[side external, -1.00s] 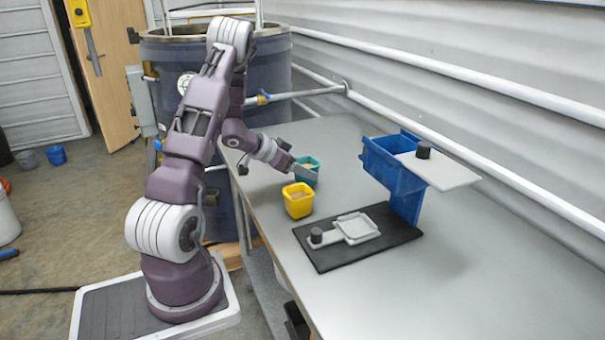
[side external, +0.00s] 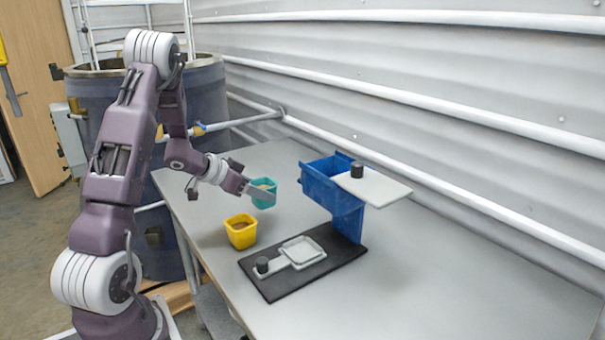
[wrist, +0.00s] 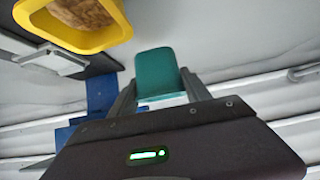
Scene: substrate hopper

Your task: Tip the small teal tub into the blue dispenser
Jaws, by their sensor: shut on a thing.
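In the wrist view the teal tub (wrist: 157,72) sits between the fingers of my gripper (wrist: 163,92). The blue dispenser (side external: 330,183) stands to the right of the teal tub, its hopper raised on a blue post. A pale lid plate (side external: 385,187) with a black knob extends to the right from the hopper's top.
A yellow tub (side external: 241,235) with brown contents stands on the table in front; it also shows in the wrist view (wrist: 88,42). The dispenser's black base (side external: 277,289) carries a pale tray (side external: 303,251). The table's right side is clear. A corrugated wall runs behind.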

